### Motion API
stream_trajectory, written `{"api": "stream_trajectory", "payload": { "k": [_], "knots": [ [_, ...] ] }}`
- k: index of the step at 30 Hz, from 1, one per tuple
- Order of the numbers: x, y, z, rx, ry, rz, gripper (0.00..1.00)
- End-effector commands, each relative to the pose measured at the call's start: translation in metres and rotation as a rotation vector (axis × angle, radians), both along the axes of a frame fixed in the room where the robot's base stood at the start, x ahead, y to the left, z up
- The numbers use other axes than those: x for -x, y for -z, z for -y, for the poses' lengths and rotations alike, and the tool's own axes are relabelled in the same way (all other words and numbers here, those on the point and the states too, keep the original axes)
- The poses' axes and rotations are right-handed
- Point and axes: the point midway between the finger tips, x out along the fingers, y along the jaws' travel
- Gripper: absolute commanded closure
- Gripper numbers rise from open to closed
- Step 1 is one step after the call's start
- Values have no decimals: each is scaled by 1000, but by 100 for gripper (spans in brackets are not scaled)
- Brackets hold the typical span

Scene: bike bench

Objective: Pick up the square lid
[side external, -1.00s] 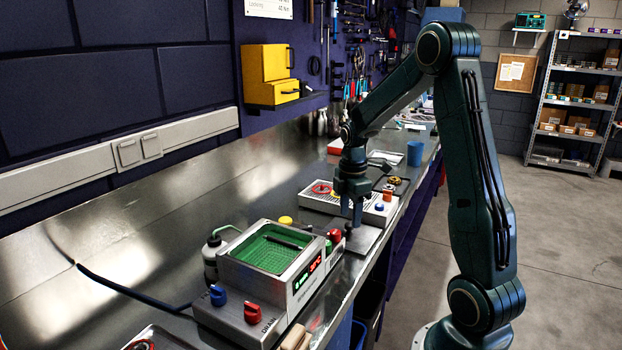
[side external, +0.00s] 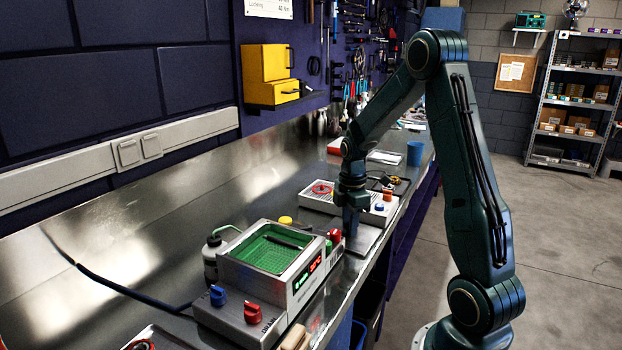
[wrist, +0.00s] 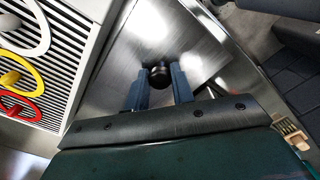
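The square lid (side external: 366,240) is a flat silvery metal plate with a black knob. It lies on the bench behind the green-lit bath. In the wrist view the lid (wrist: 208,48) fills the middle, and its knob (wrist: 159,77) sits between the fingertips. My gripper (side external: 351,233) points straight down, low over the lid. In the wrist view the two blue fingers of my gripper (wrist: 160,82) are apart, one on each side of the knob. The gap at the knob is very small, and I cannot see firm contact. The side view hides the knob behind my gripper.
The bath (side external: 272,262) with red and blue knobs stands close in front of the lid. A slatted tray (wrist: 55,60) with coloured rings lies beside it, at the left in the wrist view. A blue cup (side external: 415,152) stands farther back. The bench edge is close on the right.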

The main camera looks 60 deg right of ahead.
Motion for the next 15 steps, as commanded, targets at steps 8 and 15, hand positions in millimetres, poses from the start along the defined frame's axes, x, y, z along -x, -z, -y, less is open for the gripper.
{"api": "stream_trajectory", "payload": {
  "k": [8, 15],
  "knots": [
    [0, 0, 0, 1, 0, 1, 100],
    [0, -4, 0, 1, 0, 2, 100]
  ]
}}
